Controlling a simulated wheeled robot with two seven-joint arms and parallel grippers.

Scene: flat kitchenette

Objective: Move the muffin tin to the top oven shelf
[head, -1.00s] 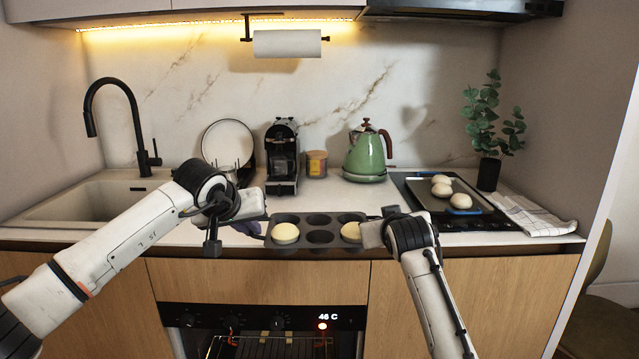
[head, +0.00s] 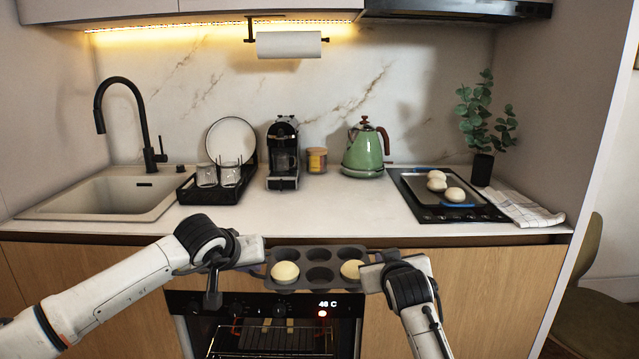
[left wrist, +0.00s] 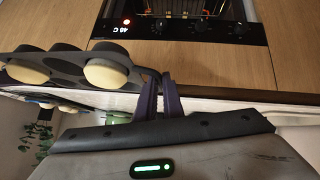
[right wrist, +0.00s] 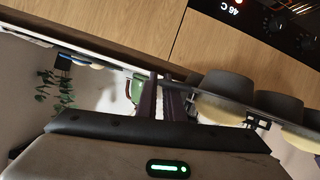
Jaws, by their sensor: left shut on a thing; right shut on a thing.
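The muffin tin (head: 318,254) is dark grey with two pale muffins, one at the left and one at the right. It is held level in the air in front of the counter edge, above the oven. My left gripper (head: 262,256) is shut on its left end; the fingers (left wrist: 160,97) also show in the left wrist view. My right gripper (head: 367,272) is shut on its right end; its fingers (right wrist: 168,98) show in the right wrist view. The oven (head: 265,331) is below, lit, with a wire shelf (head: 265,338) visible; its display reads about 46 C.
The counter (head: 330,212) behind the tin is clear in the middle. A dish rack (head: 215,185), coffee machine (head: 283,155), green kettle (head: 365,150) and a hob (head: 425,205) with a tray of buns stand farther back.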

